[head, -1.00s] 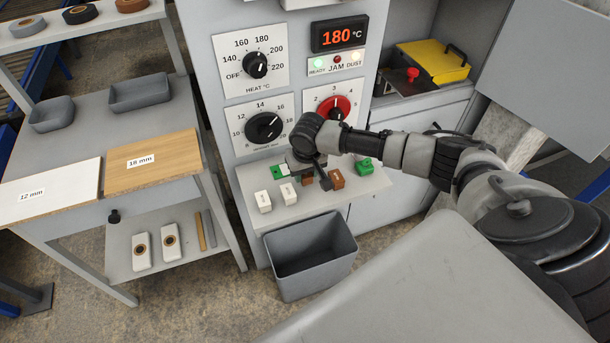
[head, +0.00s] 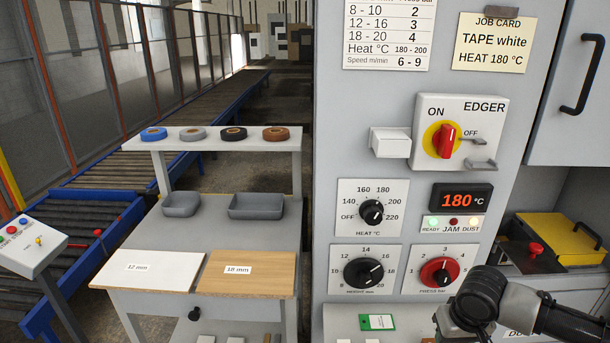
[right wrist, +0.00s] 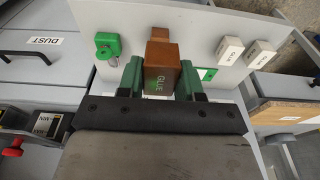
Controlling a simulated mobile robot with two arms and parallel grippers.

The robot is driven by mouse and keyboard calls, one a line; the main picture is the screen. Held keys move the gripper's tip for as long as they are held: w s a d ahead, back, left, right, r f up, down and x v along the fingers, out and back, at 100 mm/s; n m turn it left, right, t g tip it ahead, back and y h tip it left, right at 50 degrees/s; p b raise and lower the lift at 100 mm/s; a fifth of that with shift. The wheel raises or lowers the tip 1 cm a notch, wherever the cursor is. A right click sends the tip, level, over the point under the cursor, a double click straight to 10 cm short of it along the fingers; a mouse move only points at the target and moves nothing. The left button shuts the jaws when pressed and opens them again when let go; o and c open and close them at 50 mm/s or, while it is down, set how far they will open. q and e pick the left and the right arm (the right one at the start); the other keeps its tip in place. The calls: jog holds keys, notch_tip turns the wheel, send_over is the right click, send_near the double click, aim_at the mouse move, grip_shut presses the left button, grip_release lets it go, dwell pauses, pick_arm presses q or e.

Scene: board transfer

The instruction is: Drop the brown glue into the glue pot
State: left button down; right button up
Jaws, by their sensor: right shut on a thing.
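In the right wrist view, my right gripper (right wrist: 160,85) has its two green fingers on either side of a brown block marked GLUE (right wrist: 160,72). It is shut on this brown glue, just over the grey shelf of the machine (right wrist: 140,20). In the head view only my dark right wrist shows at the lower right edge, and the glue is hidden. A yellow lid with a black handle (head: 570,240) and a red knob (head: 535,248) are at the right. I cannot tell whether this is the glue pot. My left gripper is in neither view.
The machine front has a red EDGER switch (head: 446,140) and dials. A table with white and wooden boards (head: 245,272) stands at the left.

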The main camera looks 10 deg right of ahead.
jog(key=s+a+r+n, duration=0.1)
jog(key=s+a+r, duration=0.1)
jog(key=a, duration=0.7)
jog(key=s+a+r+n, duration=0.1)
jog(key=s+a+r, duration=0.1)
jog(key=a, duration=0.8)
jog(key=shift+s+r+n, duration=0.3)
jog(key=shift+s+r, duration=0.1)
jog(key=shift+r, duration=0.3)
